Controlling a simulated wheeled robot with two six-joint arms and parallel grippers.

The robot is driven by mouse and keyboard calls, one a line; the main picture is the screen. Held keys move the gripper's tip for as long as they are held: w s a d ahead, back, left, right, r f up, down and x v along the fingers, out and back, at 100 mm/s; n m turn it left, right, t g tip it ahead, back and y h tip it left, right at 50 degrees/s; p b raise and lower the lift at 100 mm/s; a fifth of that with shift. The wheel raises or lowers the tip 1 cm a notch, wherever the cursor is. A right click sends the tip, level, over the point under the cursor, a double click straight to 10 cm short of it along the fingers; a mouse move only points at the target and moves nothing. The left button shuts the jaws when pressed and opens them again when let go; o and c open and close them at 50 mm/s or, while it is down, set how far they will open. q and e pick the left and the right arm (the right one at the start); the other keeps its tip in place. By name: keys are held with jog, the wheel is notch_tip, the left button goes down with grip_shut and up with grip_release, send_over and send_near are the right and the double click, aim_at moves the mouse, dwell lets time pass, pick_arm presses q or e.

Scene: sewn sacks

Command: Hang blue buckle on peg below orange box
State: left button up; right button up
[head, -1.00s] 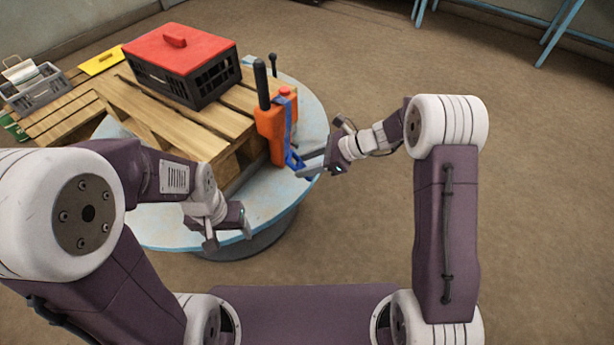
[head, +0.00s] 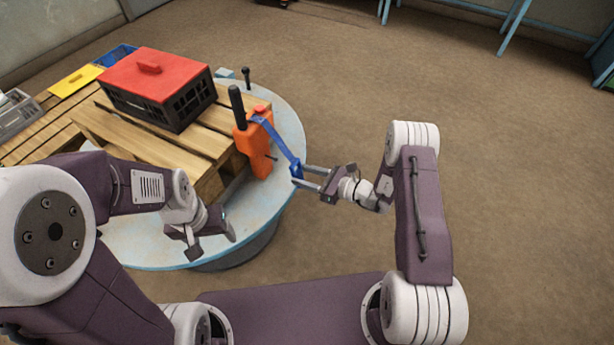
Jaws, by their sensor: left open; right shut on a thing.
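The orange box (head: 252,148) stands upright against the near right corner of the wooden pallet, with a black handle and a red button on top. A blue strap (head: 275,138) runs from its top, slanting down to the right, to the blue buckle (head: 296,170). My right gripper (head: 303,175) is shut on the buckle and holds it out to the right of the box, apart from it. A small dark peg (head: 272,157) sticks out low on the box's right side. My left gripper (head: 212,242) is open and empty, below and left of the box.
The pallet (head: 150,150) carries a black crate with a red lid (head: 150,75), a yellow panel (head: 76,80) and a grey tray (head: 17,115) at the left. The round pale blue table (head: 150,240) lies beneath. Floor at the right is clear.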

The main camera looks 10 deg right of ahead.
jog(key=shift+r+b+x, duration=0.2)
jog(key=shift+b+x, duration=0.4)
jog(key=shift+x, duration=1.3)
jog(key=shift+r+b+x, duration=0.25)
jog(key=shift+b+x, duration=0.3)
jog(key=shift+x, duration=1.3)
jog(key=shift+b+x, duration=0.55)
jog(key=shift+x, duration=0.4)
jog(key=shift+f, duration=0.1)
jog(key=o, duration=1.5)
jog(key=p+v, duration=0.2)
jog(key=v, duration=0.6)
jog(key=shift+d+p, duration=0.2)
jog(key=shift+p, duration=0.15)
jog(key=shift+s+d, duration=0.3)
jog(key=shift+s, duration=0.05)
